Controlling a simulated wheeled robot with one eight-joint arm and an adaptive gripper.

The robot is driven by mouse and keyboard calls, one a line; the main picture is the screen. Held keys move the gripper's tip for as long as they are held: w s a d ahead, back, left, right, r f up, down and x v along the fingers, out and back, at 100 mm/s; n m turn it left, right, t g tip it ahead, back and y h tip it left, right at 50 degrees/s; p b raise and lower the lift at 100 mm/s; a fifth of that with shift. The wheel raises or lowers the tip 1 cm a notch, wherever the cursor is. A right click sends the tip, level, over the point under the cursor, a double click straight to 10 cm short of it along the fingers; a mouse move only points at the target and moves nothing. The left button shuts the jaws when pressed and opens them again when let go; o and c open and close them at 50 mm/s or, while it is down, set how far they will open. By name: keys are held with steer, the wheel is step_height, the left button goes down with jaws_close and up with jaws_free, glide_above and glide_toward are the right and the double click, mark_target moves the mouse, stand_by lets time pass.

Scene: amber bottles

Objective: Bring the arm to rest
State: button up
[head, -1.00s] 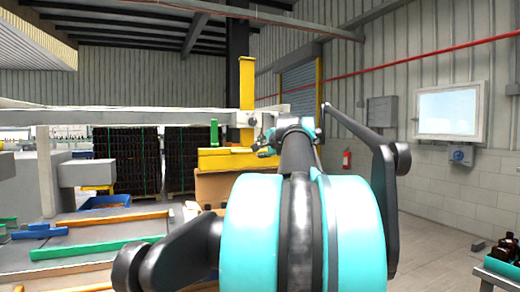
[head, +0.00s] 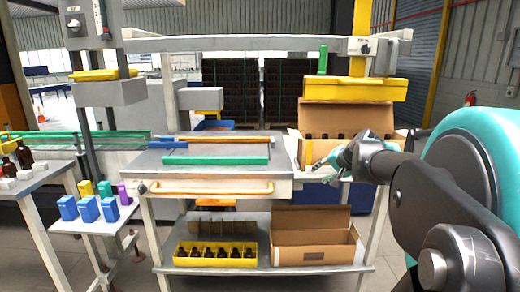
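My arm reaches in from the right edge of the head view, with a large teal and dark grey link close to the camera. My gripper (head: 322,168) is at its far end, small and partly hidden behind a dark joint of the arm. It points left and down, in front of the open cardboard box (head: 313,118) at the right of the workbench. Whether the fingers touch anything, or are open or shut, is too small to tell. Dark bottle tops show in a row inside this box.
The workbench (head: 215,187) carries a green bar (head: 215,161). On its lower shelf are a yellow crate (head: 180,260) with bottles and an open carton (head: 305,247). A side table (head: 85,222) at the left holds several coloured boxes.

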steer(key=s+a+f+n+g+h, duration=0.2)
steer(key=s+f+n+g, duration=0.3)
steer(key=s+f, duration=1.6)
step_height(320, 180, down, 3)
steer(key=shift+a+f+n+h, duration=0.1)
steer(key=shift+a+n+h, duration=0.15)
steer(key=shift+n+h, duration=0.65)
steer(key=shift+n+y, duration=0.3)
